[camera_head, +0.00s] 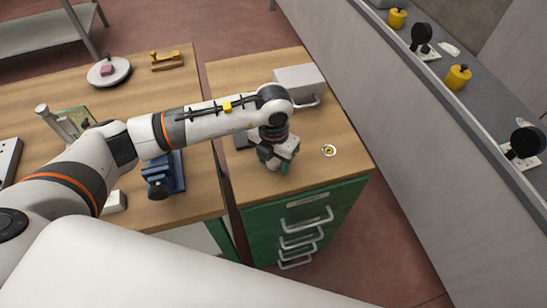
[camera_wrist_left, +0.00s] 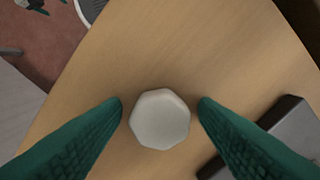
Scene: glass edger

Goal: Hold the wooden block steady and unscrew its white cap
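A white, many-sided cap (camera_wrist_left: 160,118) shows in the left wrist view, seen from above over a wood-coloured surface. My left gripper (camera_wrist_left: 161,104) is open, with one green finger on each side of the cap and a gap to it on both sides. I cannot tell how far above the cap the fingertips are. In the head view my left gripper (camera_head: 284,167) points down over the front of the green cabinet's wooden top (camera_head: 345,170) and hides what is under it. I cannot make out the wooden block as a separate thing. My right gripper is not in view.
A grey box (camera_head: 300,80) with a handle stands at the back of the cabinet top. A small yellow and white round item (camera_head: 329,150) lies right of the gripper. A dark object (camera_wrist_left: 268,137) lies close to the right finger. A blue vise (camera_head: 165,178) stands on the left bench.

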